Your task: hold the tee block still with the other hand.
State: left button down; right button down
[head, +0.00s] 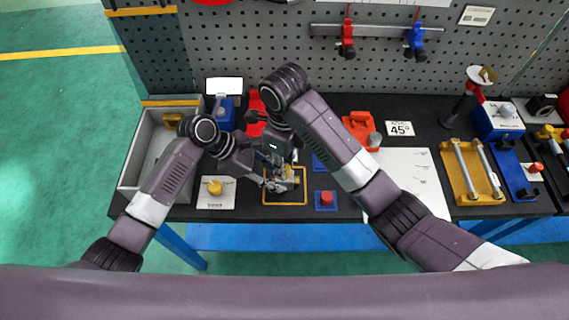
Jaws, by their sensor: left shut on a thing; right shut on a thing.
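The tee block (291,181) is a small grey and brass-yellow piece at the yellow-outlined square (285,203) near the bench's front edge. It is partly hidden by my grippers. My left gripper (275,184) reaches in from the left, low, and is shut on the tee block's left side. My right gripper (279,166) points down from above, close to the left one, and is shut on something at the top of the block. That part is too small and too hidden to make out.
A grey bin (130,165) stands left, beside a white plate with a yellow knob (214,187). A red button on a blue base (326,198) sits just right of the square. Farther right are a white sheet (415,175) and a yellow rod stand (473,172). A pegboard (270,50) closes the back.

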jog(key=c, duration=1.6)
grip_release()
jog(key=shift+c, duration=0.8)
